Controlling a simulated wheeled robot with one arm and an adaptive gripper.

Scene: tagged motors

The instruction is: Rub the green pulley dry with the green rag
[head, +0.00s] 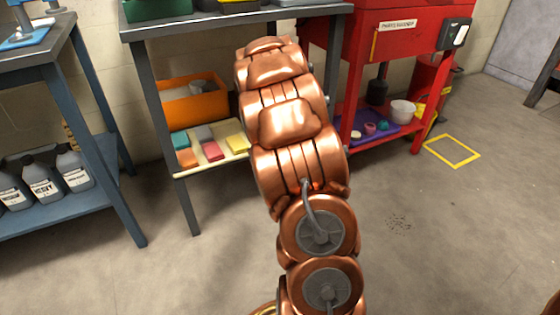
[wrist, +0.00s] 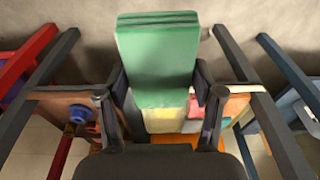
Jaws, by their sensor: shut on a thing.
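My gripper (wrist: 160,86) is shut on a folded green rag (wrist: 158,58) in the wrist view, one finger at each side of it. The rag stands out past the fingertips and hides part of what lies behind. In the head view my arm hides the gripper and the rag. I cannot make out the green pulley for certain. A small teal-green thing (head: 383,126) lies on the purple mat (head: 357,133) on the red cart's low shelf, too small to identify.
A grey table (head: 145,29) has a low shelf with several folded cloths (head: 212,151) and an orange bin (head: 193,108). The red cart (head: 396,42) stands right of it. A blue bench (head: 70,208) with grey jugs is at left. The floor in front is clear.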

